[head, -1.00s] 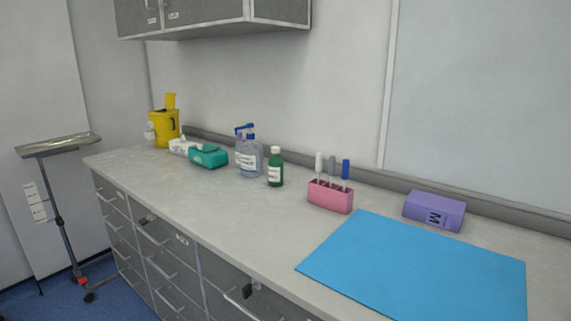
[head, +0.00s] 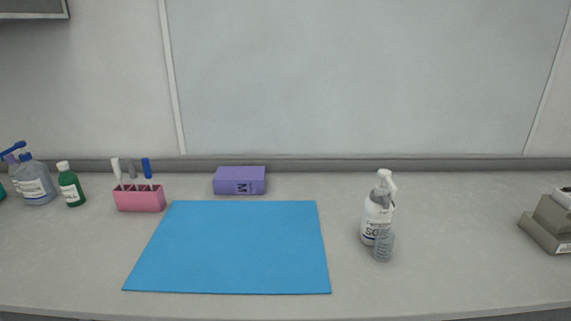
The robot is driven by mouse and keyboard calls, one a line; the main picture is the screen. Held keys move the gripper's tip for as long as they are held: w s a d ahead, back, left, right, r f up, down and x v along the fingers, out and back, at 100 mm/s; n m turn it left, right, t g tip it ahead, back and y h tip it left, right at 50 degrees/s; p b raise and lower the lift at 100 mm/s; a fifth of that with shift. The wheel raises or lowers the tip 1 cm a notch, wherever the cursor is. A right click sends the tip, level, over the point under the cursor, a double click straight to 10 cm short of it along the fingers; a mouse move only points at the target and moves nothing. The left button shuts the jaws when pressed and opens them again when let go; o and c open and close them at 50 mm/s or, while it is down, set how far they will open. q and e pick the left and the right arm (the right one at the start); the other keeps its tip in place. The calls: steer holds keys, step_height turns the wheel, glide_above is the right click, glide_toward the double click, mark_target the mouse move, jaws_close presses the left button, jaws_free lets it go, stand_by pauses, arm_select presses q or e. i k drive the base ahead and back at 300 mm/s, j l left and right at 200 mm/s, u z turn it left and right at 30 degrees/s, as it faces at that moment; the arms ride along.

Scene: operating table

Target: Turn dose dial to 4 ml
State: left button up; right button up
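A white bottle (head: 370,225) with dark print on its label stands upright on the counter, right of the blue mat. A white and grey top (head: 384,184) sits on it. A small clear grey cup (head: 383,247) with markings stands in front of the bottle and overlaps its lower right side in the picture. I cannot make out a dose dial or its setting at this size. Neither of my grippers is in view.
A blue mat (head: 235,250) lies flat on the counter (head: 450,255). Behind it are a purple box (head: 225,181) and a pink holder (head: 140,201) with pens. Green (head: 70,187) and clear pump bottles (head: 36,185) stand left. A grey-beige device (head: 547,226) sits far right.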

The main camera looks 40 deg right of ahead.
mark_target(384, 202)
steer(key=z, duration=1.85)
steer(key=i+j+u, duration=0.2)
steer(key=i, duration=0.45)
